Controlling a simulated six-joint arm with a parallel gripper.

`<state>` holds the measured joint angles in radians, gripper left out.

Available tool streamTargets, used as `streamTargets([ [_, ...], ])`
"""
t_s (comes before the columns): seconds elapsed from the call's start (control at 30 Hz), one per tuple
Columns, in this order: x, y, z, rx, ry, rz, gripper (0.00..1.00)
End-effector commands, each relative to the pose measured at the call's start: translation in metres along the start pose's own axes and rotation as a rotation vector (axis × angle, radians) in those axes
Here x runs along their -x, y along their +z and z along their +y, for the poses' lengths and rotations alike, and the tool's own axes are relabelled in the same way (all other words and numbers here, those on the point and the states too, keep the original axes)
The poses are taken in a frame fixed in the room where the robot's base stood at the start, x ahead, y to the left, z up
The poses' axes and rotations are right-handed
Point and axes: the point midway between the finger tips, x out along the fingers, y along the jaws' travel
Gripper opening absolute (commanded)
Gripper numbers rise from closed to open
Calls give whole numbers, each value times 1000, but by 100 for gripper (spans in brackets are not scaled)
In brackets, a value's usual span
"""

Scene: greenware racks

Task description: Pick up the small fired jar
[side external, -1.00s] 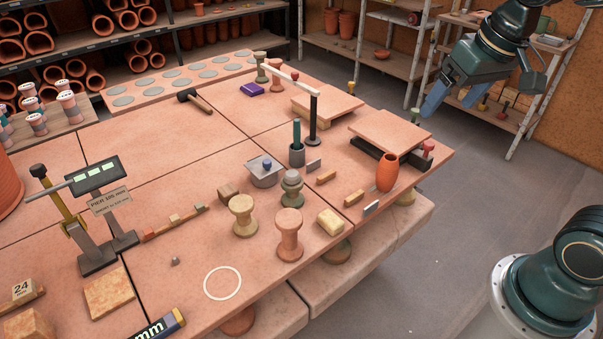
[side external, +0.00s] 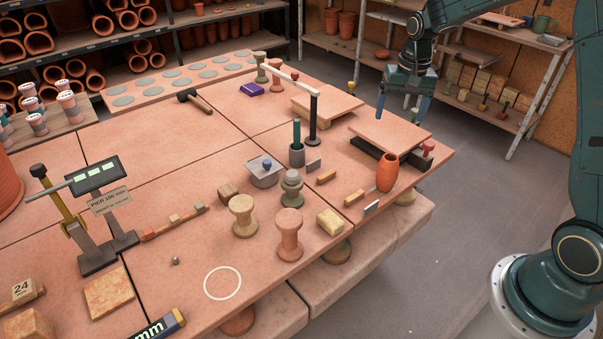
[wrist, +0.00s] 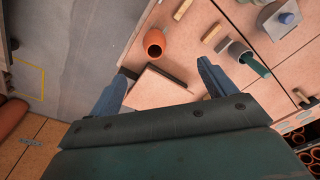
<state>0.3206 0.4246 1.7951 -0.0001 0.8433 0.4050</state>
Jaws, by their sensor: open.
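The small fired jar (side external: 387,172) is a smooth orange-red jar standing upright near the right edge of the table. In the wrist view the jar (wrist: 154,43) shows with its dark mouth visible, beyond the fingertips and a little left of centre. My gripper (side external: 402,110) is open and empty, with its blue fingers pointing down. In the side view it appears above and behind the jar, near the raised square board. In the wrist view my gripper (wrist: 164,77) has its fingers spread on either side of that board, apart from the jar.
The square board (side external: 390,134) on dark supports stands just behind the jar. A black post with a white arm (side external: 314,115) and a grey cup holding a green rod (side external: 297,150) stand to the left. Small blocks (side external: 354,198) lie near the jar. Several spools (side external: 289,235) stand nearer the front.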

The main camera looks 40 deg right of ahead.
Motion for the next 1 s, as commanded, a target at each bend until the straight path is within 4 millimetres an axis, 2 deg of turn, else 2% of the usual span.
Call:
streamTargets([
  [0.03, -14, -8, 3, -25, 8, -16, 83],
  [0.1, -30, -17, 6, -54, 16, -31, 83],
  [0.3, -63, -33, 14, -118, 31, -62, 83],
  [0.43, -72, -38, 16, -136, 35, -69, 83],
  [0.77, -79, -38, 17, -139, 37, -72, 83],
  [1.0, -105, -35, 18, -138, 38, -74, 83],
])
